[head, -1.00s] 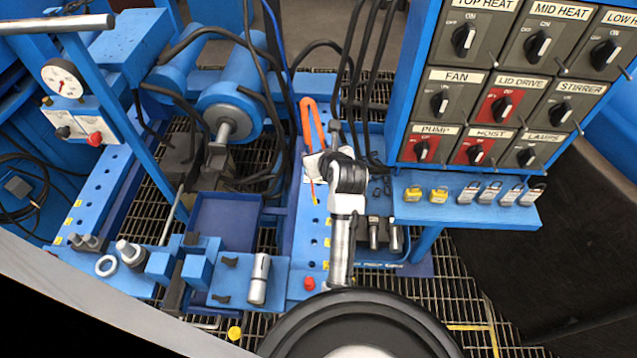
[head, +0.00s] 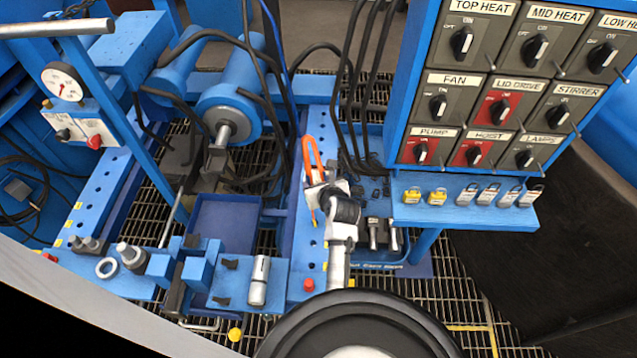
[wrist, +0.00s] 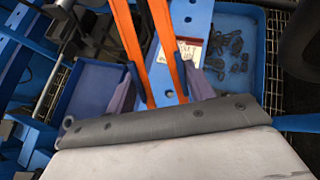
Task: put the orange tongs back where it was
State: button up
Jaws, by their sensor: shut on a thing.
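The orange tongs (head: 314,160) are held in my gripper (head: 318,192), above the blue rail with holes in the head view. Their two orange arms (wrist: 160,45) run up out of the wrist view, between my gripper's dark fingers (wrist: 160,88). My gripper is shut on them. In the head view the tongs' closed end points away from me, and an orange-yellow tip shows below the gripper. My wrist hides part of the tongs. I cannot tell whether the tongs touch the rail (head: 311,265).
A blue tray with small dark pieces (wrist: 262,75) lies right of the rail. An empty blue tray (head: 225,222) lies left. The switch panel (head: 490,100) and a shelf of padlocks (head: 465,208) stand at the right. Black hoses (head: 350,110) hang close behind the tongs.

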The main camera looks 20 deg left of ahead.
jog(key=shift+f, duration=0.45)
jog(key=o, duration=0.6)
jog(key=v, duration=1.2)
jog(key=shift+r+b, duration=0.45)
